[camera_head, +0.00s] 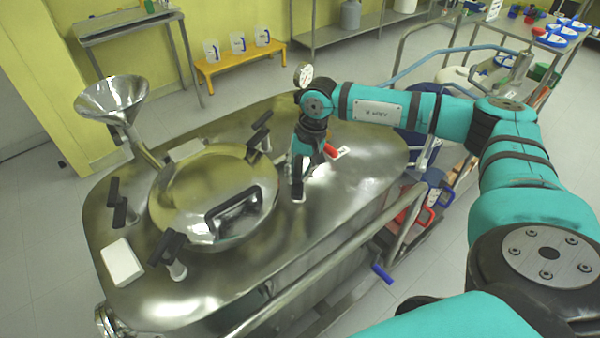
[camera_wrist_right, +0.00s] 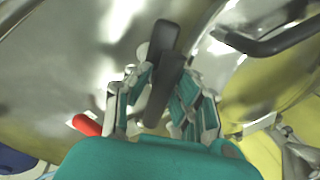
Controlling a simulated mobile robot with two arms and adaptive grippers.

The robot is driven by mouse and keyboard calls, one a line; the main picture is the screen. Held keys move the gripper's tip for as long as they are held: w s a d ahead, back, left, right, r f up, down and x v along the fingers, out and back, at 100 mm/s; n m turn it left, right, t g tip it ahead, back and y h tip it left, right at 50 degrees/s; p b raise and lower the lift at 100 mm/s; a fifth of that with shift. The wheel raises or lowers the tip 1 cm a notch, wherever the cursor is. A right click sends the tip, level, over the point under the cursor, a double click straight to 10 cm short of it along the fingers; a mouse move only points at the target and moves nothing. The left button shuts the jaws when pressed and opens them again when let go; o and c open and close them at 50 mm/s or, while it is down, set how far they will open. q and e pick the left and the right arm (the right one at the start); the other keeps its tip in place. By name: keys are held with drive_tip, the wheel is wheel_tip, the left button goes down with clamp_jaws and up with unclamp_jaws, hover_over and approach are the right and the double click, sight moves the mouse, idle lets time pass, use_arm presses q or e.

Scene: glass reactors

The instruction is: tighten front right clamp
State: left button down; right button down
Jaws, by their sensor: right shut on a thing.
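The steel reactor top (camera_head: 345,185) carries a round domed lid (camera_head: 205,190) with a black handle. Several clamps with black handles stand around the lid. The clamp at the right side of the lid has a black handle (camera_head: 297,180) and a metal post, and my right gripper (camera_head: 300,160) is down on it. In the right wrist view, the fingers of the right gripper (camera_wrist_right: 163,80) are shut around this black handle (camera_wrist_right: 164,40), whose end sticks out beyond them. The fingers hide part of the handle. My left gripper is not in view.
Other clamps stand at the left (camera_head: 118,205), front (camera_head: 172,255) and back (camera_head: 261,132) of the lid. A steel funnel (camera_head: 113,97) rises at the back left. A white block (camera_head: 121,262) lies at the front left. A metal rail (camera_head: 330,255) runs along the near side.

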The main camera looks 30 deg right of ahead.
drive_tip(key=m+b, duration=0.3)
drive_tip(key=m, duration=0.1)
drive_tip(key=shift+w+a+t+h, duration=0.3)
drive_tip(key=m+b, duration=0.1)
drive_tip(key=m, duration=0.1)
drive_tip(key=m+b, duration=0.2)
drive_tip(key=shift+w+r+m+h, duration=0.15)
drive_tip(key=shift+w+m+h, duration=0.05)
drive_tip(key=shift+m+h, duration=0.2)
drive_tip(key=m+b, duration=0.1)
drive_tip(key=m, duration=0.1)
drive_tip(key=m+b, duration=0.1)
drive_tip(key=m, duration=0.1)
drive_tip(key=shift+w+r+m+h, duration=0.1)
drive_tip(key=shift+w+m+h, duration=0.1)
drive_tip(key=shift+m+h, duration=0.15)
drive_tip(key=shift+w+d+r+m+h+b, duration=0.1)
drive_tip(key=shift+m+h+b, duration=0.2)
drive_tip(key=shift+m, duration=0.55)
drive_tip(key=shift+w+r+m+h+b, duration=0.15)
drive_tip(key=shift+m+b, duration=0.25)
drive_tip(key=shift+m, duration=0.4)
drive_tip(key=shift+s+f, duration=0.1)
drive_tip(key=c, duration=1.3)
unclamp_jaws()
drive_tip(key=shift+c, duration=0.2)
drive_tip(key=shift+o, duration=0.8)
drive_tip(key=shift+f, duration=0.25)
